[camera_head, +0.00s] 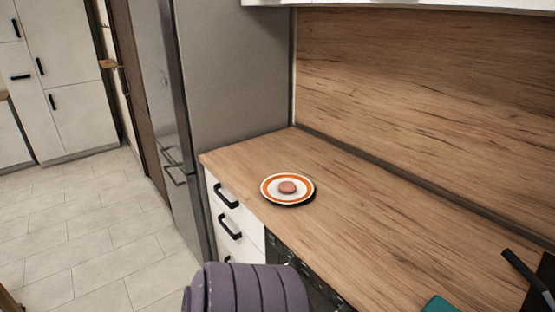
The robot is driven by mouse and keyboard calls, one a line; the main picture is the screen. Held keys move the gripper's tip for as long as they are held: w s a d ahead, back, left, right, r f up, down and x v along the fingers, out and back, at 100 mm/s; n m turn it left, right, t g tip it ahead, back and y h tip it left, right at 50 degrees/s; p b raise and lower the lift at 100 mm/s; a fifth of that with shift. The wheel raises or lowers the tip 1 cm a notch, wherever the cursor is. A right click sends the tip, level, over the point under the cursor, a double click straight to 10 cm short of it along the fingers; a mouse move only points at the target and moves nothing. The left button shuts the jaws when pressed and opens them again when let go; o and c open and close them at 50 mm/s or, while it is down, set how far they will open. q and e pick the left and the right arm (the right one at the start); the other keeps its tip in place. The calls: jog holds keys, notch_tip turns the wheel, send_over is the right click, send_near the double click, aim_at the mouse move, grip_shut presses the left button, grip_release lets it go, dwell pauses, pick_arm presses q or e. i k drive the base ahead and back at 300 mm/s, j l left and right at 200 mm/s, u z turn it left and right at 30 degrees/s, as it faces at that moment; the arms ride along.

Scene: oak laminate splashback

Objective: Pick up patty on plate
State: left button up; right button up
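A small round pinkish-brown patty (288,187) lies in the middle of a white plate with an orange ring (271,195). The plate rests flat on the wooden countertop, near its front edge and towards the far left end. Neither of my grippers shows in the head view, and nothing touches the patty or the plate.
The wooden countertop (380,225) is clear around the plate. A grey fridge (240,80) stands at its far end. White drawers with black handles (232,210) are below. A purple ribbed object (247,290) is at the bottom. A teal item (440,304) and dark-handled object (525,272) lie at right.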

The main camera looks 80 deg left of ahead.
aim_at(286, 187)
jog(key=u, duration=2.4)
jog(key=i+j+z, duration=0.1)
jog(key=z, duration=0.35)
jog(key=i+j+z, duration=0.1)
jog(key=j+z, duration=0.15)
jog(key=z, duration=0.2)
jog(key=i+j+z, duration=0.15)
jog(key=j+z, duration=0.2)
jog(key=j, duration=0.7)
jog(key=j+z, duration=0.35)
jog(key=j, duration=0.7)
jog(key=i, duration=0.05)
